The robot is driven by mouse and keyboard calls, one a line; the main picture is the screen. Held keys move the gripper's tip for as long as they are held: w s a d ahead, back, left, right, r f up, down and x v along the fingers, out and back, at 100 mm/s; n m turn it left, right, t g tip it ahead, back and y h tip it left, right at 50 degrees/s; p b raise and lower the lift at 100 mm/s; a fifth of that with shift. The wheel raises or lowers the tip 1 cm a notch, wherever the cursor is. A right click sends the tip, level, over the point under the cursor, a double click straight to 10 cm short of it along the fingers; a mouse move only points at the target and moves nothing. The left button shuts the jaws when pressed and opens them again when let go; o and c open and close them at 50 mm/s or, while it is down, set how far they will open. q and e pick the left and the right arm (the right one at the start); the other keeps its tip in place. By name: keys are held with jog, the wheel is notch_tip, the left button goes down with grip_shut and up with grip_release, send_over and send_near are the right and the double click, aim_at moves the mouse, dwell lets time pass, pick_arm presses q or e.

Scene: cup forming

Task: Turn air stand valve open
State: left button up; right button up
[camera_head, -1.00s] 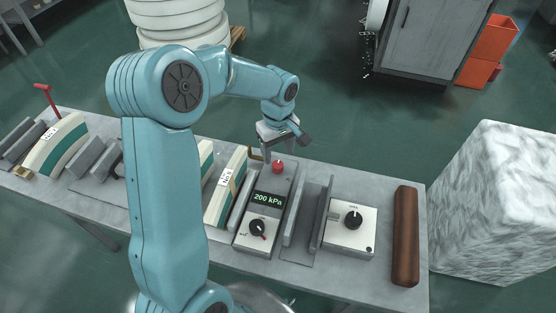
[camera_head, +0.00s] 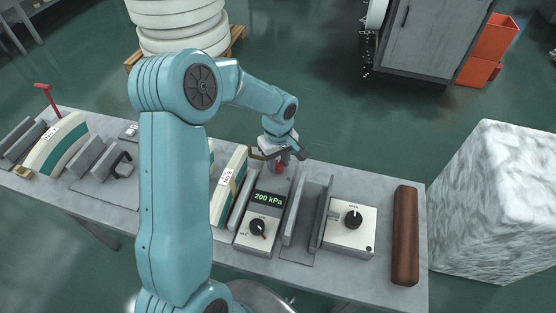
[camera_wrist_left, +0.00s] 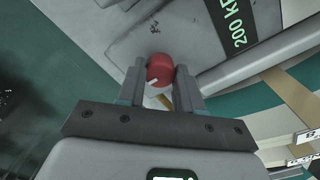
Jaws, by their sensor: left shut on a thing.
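My left gripper (camera_head: 278,165) is over the knob, coming from above. In the left wrist view the red knob (camera_wrist_left: 160,68) with a white mark sits between the two fingers (camera_wrist_left: 160,88), which are shut on it. The display's "200 KP" shows at the top right there. My right gripper is not in view.
Upright grey plates (camera_head: 325,215) stand between the boxes. A cream and green block (camera_head: 228,190) stands close on the left.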

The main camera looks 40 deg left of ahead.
aim_at(278, 163)
pick_arm(q)
jog(key=m+b, duration=0.1)
jog(key=m, duration=0.2)
jog(key=shift+m+b, duration=0.3)
jog(key=shift+m, duration=0.1)
jog(key=m+b, duration=0.1)
jog(key=m, duration=0.3)
jog(key=shift+m, duration=0.3)
jog(key=m, duration=0.4)
jog(key=shift+w, duration=0.1)
jog(key=shift+r+m, duration=0.1)
jog(key=shift+m, duration=2.7)
jog(key=o, duration=1)
jog(key=shift+o, duration=0.2)
notch_tip(278, 163, up, 16)
jog(key=shift+r, duration=0.15)
